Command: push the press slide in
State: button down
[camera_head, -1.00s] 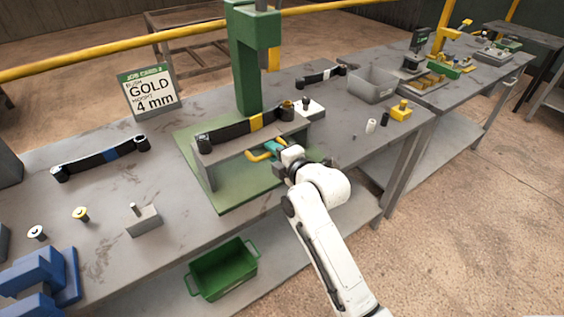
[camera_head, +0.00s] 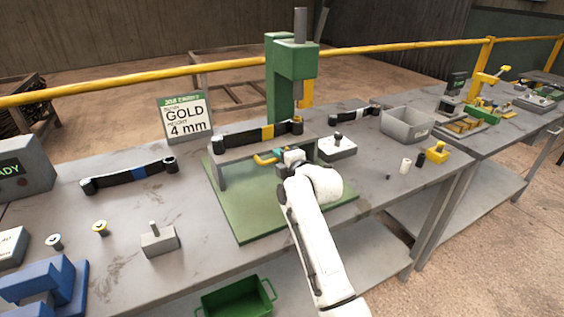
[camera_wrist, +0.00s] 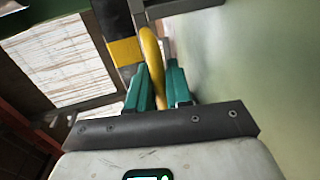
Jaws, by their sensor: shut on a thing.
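The press slide (camera_head: 220,177) is a grey bridge-like piece on the green base plate (camera_head: 262,217), in front of the green press column (camera_head: 280,95). A black strip with a yellow band (camera_head: 240,137) lies along its top. Its yellow handle (camera_head: 266,160) sticks out at the front. My gripper (camera_head: 281,154) is at this handle. In the wrist view, the teal fingers of my gripper (camera_wrist: 160,82) are shut on the yellow handle (camera_wrist: 151,48), one on each side. My wrist hides part of the slide's right side in the head view.
A sign reading GOLD, 4 mm (camera_head: 187,115) stands behind left. A white block with a black knob (camera_head: 338,150) and a grey bin (camera_head: 405,126) are right. The front base plate is clear.

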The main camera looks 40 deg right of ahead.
jog(key=shift+w+r, duration=0.1)
jog(key=c, duration=1.2)
grip_release()
jog(key=shift+w, duration=0.15)
jog(key=v, duration=1.1)
